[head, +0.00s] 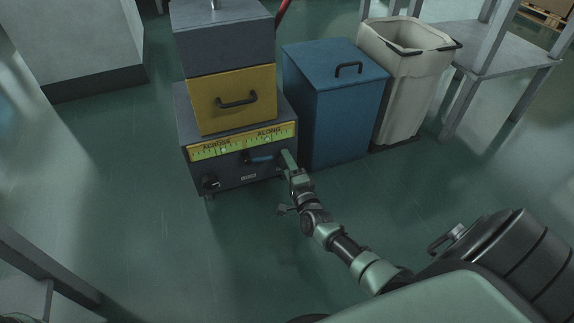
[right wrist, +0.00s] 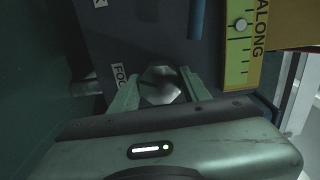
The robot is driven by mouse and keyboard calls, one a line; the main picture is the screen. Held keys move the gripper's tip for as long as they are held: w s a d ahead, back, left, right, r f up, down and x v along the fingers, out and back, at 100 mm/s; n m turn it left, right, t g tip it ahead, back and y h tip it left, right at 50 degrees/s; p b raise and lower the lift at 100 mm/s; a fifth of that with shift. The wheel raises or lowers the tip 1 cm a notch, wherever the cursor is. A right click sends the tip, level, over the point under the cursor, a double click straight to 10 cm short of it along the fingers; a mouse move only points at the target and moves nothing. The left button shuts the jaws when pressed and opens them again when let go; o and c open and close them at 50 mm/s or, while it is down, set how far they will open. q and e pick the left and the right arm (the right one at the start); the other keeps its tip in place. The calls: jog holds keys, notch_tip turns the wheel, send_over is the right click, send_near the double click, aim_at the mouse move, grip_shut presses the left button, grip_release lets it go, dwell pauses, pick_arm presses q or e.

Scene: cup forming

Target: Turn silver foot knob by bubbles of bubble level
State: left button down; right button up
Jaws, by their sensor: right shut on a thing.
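My right gripper (head: 288,161) reaches the right end of the front face of a dark machine base (head: 232,172). In the right wrist view, its fingers (right wrist: 160,88) are shut on a silver foot knob (right wrist: 160,80), one finger on each side. The gripper hides the knob in the head view. The yellow-green bubble level (head: 243,141) runs along the base's top front edge, marked ACROSS and ALONG. In the right wrist view, the ALONG part of the level (right wrist: 236,70) shows a pale round bubble near the word. The ACROSS bubble is too small to read. My left gripper is not in view.
A dark knob (head: 210,182) sits at the base's left front. A yellow drawer box (head: 230,98) stands on the base. A blue lidded bin (head: 335,105) stands close right of my gripper, then a cream bin (head: 405,85). The floor in front is clear.

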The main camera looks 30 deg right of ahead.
jog(key=m+b, duration=0.2)
jog(key=m, duration=0.3)
jog(key=shift+f+m, duration=0.1)
jog(key=shift+m, duration=0.3)
dwell(0.4)
jog(key=o, duration=1.4)
jog(key=shift+s, duration=0.1)
jog(key=p+v, duration=0.3)
jog(key=v, duration=0.4)
jog(key=shift+s+a+p, duration=0.1)
jog(key=shift+s+p, duration=0.2)
jog(key=shift+p, duration=0.1)
